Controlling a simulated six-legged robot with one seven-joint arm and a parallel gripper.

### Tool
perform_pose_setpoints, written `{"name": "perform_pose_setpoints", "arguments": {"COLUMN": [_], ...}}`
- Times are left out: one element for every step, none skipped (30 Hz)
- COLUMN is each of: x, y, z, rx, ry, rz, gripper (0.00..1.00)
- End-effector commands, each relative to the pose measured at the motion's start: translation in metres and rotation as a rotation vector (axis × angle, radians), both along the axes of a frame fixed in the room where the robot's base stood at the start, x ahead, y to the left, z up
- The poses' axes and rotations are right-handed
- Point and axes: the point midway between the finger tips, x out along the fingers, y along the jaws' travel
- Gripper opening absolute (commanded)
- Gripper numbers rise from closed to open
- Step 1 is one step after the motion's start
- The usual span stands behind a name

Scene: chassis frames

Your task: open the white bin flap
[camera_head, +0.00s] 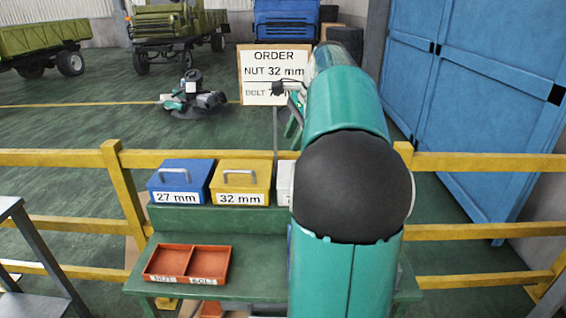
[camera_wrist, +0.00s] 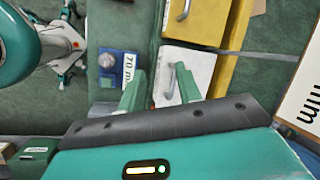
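The white bin (camera_wrist: 200,68) lies just beyond my gripper in the wrist view, with a grey bar handle (camera_wrist: 172,82) on its flap. The flap looks closed. In the head view only a sliver of the white bin (camera_head: 284,184) shows to the right of the yellow bin; my arm hides the rest. My gripper (camera_wrist: 160,80) is open and empty, its two green fingers apart. In the wrist view the handle appears between the fingers, close to the right one. I cannot tell whether they touch.
The yellow bin (camera_head: 241,178) and blue bin (camera_head: 180,180) stand to the left, both closed. A red two-part tray (camera_head: 188,264) lies on the green bench. An order board (camera_head: 274,74) stands behind.

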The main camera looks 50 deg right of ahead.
Motion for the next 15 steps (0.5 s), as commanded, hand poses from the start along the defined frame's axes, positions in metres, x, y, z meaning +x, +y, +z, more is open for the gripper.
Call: {"name": "perform_pose_setpoints", "arguments": {"x": [-0.011,-0.017,-0.025,-0.030,-0.035,-0.040,-0.044,-0.046,-0.048,-0.048,-0.048,-0.047,-0.046,-0.044,-0.041], "y": [-0.034,-0.048,-0.066,-0.076,-0.086,-0.095,-0.101,-0.105,-0.109,-0.110,-0.111,-0.110,-0.110,-0.109,-0.108], "z": [-0.004,-0.005,-0.007,-0.008,-0.009,-0.010,-0.011,-0.011,-0.012,-0.013,-0.015,-0.017,-0.020,-0.024,-0.029], "rx": [0.043,0.068,0.095,0.113,0.130,0.147,0.157,0.164,0.171,0.175,0.177,0.178,0.179,0.179,0.178], "ry": [0.001,0.000,0.000,-0.001,-0.002,-0.003,-0.003,-0.003,-0.004,-0.004,-0.004,-0.003,-0.004,-0.003,-0.003], "rz": [-0.097,-0.145,-0.202,-0.238,-0.271,-0.303,-0.324,-0.337,-0.352,-0.358,-0.361,-0.362,-0.361,-0.360,-0.359], "gripper": [0.34,0.34,0.34,0.34,0.34,0.34,0.34,0.34,0.34,0.34,0.34,0.34,0.34,0.34,0.34]}}
